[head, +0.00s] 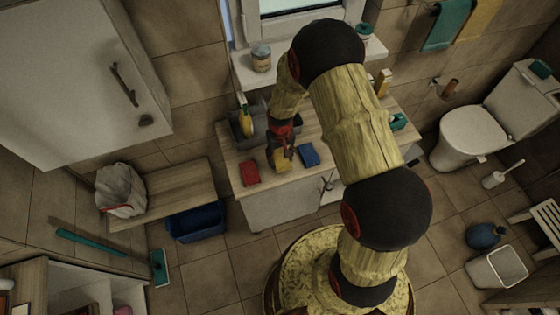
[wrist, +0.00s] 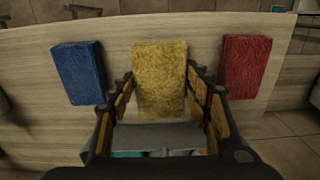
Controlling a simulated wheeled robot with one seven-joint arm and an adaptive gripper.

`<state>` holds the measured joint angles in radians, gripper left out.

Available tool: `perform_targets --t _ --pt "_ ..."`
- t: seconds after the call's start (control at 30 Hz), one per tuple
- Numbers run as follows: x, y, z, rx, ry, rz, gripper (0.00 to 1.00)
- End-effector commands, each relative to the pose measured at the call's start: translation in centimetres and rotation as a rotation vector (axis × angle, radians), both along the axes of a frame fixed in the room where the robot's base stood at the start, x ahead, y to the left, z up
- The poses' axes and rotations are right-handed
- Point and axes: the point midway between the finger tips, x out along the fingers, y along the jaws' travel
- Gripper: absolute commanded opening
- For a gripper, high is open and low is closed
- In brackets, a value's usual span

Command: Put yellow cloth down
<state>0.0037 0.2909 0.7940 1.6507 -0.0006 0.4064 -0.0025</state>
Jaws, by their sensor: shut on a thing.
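The yellow cloth (head: 282,162) is a folded block at the wooden counter, between a red cloth (head: 250,173) and a blue cloth (head: 310,154). My gripper (head: 283,150) points down at it from above. In the wrist view my gripper (wrist: 160,93) has its fingers on both sides of the yellow cloth (wrist: 160,70), shut on it. There the blue cloth (wrist: 80,72) lies to the left and the red cloth (wrist: 246,66) to the right, both clear of the fingers. I cannot tell whether the yellow cloth touches the counter.
The wooden counter (head: 232,157) holds a grey basin (head: 240,125) with a yellow bottle (head: 246,121) behind the cloths. A jar (head: 261,58) stands on the window ledge. A blue tub (head: 195,222) is on the floor at left; a toilet (head: 472,135) is at right.

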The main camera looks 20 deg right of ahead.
Motion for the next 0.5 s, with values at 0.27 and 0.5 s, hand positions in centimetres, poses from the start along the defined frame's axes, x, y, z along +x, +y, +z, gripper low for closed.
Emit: perform_targets --t 0.27,0.5 --pt "0.1 0.2 -3.3 0.000 0.000 0.000 0.29" --pt "0.1 0.2 -3.3 0.000 0.000 0.001 0.29"
